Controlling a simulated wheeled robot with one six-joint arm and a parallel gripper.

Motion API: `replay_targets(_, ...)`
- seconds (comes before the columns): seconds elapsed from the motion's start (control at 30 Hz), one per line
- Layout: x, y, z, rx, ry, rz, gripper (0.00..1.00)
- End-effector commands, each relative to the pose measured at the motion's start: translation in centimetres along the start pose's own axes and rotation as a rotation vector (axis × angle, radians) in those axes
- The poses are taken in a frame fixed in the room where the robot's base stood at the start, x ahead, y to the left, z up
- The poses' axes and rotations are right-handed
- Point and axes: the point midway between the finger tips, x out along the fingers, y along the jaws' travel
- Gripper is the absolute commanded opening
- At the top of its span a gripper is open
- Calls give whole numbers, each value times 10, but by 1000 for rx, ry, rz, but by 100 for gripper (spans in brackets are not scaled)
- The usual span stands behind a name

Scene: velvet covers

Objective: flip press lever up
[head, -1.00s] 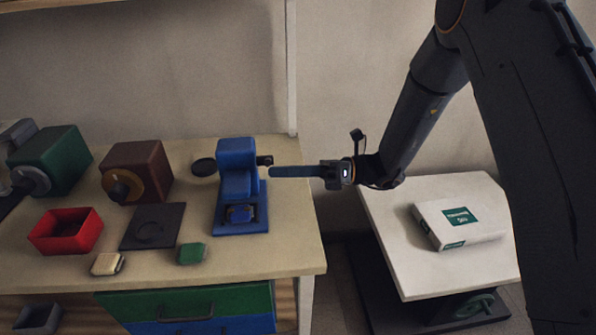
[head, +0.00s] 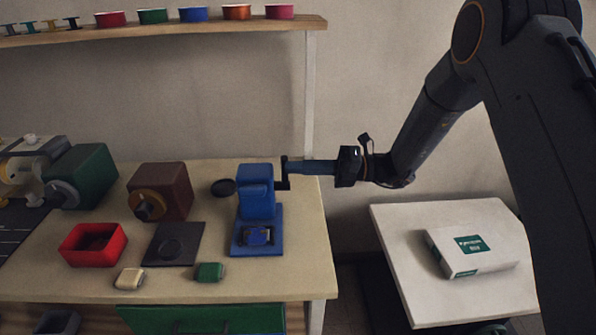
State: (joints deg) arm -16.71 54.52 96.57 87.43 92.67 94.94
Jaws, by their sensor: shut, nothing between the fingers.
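The blue press (head: 257,200) stands on its blue base near the right end of the bench. Its black lever (head: 285,181) sticks out from the press's right side and shows as a short upright piece. My gripper (head: 294,167) is shut, with nothing held, and points left at the lever. The fingertips are right at the lever's upper part; I cannot tell whether they touch it. A small blue block sits low at the front of the press.
Brown (head: 160,191) and green (head: 84,176) machines stand to the left. A red bin (head: 94,245), a dark plate (head: 173,244) and two small blocks lie in front. A shelf (head: 140,32) with reels runs above. A white side table (head: 391,219) holds a box.

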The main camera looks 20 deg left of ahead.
Motion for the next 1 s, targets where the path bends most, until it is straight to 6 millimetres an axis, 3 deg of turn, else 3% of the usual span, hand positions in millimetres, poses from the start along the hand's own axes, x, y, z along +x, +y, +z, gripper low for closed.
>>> replay_targets(0.67, -1, 2, 4, -9, -8, 0, 0)
replay_targets(0.9, -17, 2, -27, 1, -8, -3, 0)
replay_targets(1.0, -42, -3, -26, -6, -12, -5, 0)
